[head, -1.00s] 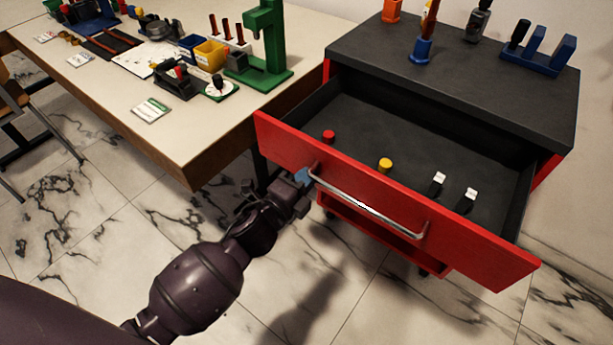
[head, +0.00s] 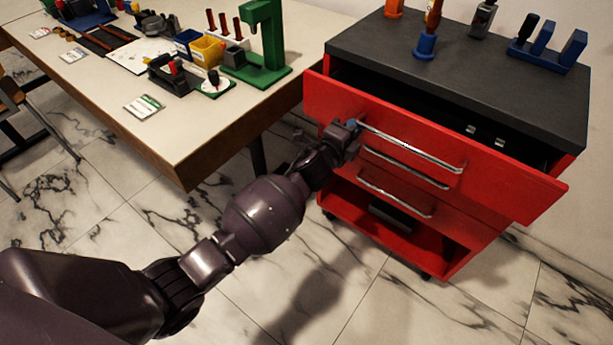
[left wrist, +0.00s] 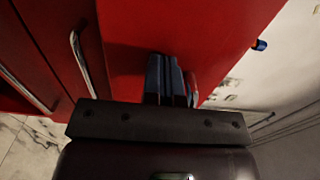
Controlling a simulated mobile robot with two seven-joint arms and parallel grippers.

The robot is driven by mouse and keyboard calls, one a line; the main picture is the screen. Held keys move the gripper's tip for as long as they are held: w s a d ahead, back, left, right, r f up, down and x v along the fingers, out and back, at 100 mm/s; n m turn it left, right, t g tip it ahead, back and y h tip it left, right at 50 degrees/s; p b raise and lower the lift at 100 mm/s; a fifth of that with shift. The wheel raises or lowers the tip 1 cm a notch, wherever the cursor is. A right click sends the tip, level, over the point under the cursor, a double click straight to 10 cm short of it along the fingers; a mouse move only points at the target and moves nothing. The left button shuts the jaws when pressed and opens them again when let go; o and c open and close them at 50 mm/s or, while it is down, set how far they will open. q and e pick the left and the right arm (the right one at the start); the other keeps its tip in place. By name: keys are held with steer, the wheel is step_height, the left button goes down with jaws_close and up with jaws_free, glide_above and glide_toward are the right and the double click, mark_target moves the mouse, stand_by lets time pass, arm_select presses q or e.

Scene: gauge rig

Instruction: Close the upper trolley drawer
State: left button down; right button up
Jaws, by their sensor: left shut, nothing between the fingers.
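The red trolley (head: 470,225) stands at the right with a dark top. My left gripper (head: 354,127) is shut and empty at the left end of the upper drawer's bar handle (head: 410,146). In the left wrist view, the blue fingertips (left wrist: 168,80) are against or very near the red drawer front (left wrist: 200,35); exact contact is hard to tell. Two small white-topped items (head: 485,135) show inside the drawer. My right gripper is out of view.
Lower drawer handles (head: 395,195) sit below the upper one, above an open shelf. A workbench (head: 190,130) with several tools stands at the left. Bottles and a blue holder (head: 545,52) stand on the trolley top. Marble floor is clear in front.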

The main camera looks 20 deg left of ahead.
arm_select(q)
steer(key=b+x, duration=0.1)
steer(key=x, duration=0.6)
steer(key=shift+w+f+b, duration=0.2)
steer(key=shift+f+b, duration=0.05)
steer(key=shift+b, duration=0.15)
steer(key=shift+w+r, duration=0.2)
steer(key=shift+r, duration=0.2)
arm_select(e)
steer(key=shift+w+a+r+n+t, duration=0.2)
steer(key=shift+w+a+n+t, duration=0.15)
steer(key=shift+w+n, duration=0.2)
